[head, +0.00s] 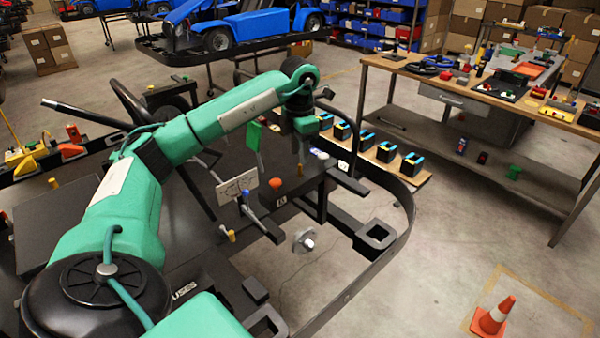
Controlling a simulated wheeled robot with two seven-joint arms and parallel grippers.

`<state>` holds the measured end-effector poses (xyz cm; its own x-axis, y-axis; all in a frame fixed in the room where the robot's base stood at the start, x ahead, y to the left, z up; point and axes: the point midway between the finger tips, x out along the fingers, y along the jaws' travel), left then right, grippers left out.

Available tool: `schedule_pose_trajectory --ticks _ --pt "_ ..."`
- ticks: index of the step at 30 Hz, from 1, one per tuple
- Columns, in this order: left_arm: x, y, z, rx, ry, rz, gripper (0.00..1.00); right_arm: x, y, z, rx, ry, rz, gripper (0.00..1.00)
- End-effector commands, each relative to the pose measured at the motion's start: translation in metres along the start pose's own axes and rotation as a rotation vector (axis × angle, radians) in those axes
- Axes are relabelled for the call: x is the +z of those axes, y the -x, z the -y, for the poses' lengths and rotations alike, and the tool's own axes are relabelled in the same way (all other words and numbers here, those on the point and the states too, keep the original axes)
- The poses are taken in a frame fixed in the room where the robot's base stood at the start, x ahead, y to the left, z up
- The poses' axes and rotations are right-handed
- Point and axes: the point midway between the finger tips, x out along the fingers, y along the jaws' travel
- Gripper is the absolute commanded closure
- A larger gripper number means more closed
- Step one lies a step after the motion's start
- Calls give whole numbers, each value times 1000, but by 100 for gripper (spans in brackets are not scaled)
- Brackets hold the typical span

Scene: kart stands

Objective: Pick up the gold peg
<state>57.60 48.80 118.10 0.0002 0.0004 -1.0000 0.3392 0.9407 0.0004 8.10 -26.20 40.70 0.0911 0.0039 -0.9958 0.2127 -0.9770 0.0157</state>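Another small gold-coloured peg (53,183) stands on the dark panel at the far left. I cannot tell which one the task means. My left gripper (300,168) points down over the front part of the kart frame, right of the white plate and apart from both pegs. Its fingers look narrow, and I see nothing clearly held between them. My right gripper is not in view.
An orange knob (276,184), a blue peg (245,194) and a green plate (254,136) stand near my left gripper. A black curved bumper (412,215) edges the kart. A workbench (395,66) with parts stands right. A traffic cone (493,316) stands on open floor.

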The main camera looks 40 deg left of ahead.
Motion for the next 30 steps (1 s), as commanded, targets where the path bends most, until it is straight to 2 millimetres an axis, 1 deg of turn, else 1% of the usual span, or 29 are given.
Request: schedule_pose_trajectory --ticks 1,6,10,13,19,20,21,25,30 --pt "-1 -3 1 -1 0 -3 64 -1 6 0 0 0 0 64" --pt "-2 -23 5 -2 0 -4 64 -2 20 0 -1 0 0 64" --pt "-1 -40 4 -1 0 -3 64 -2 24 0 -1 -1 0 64" --pt "-1 -46 4 -1 0 -1 64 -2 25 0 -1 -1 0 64" --pt "-1 -47 4 0 0 0 64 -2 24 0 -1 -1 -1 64" --pt "-1 -47 4 0 0 0 66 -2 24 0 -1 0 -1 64" --pt "-1 -47 4 0 0 0 74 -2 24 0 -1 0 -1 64" --pt "-1 -47 4 0 0 0 99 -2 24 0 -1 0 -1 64" --pt "-1 -46 4 0 0 0 100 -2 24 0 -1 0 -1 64"
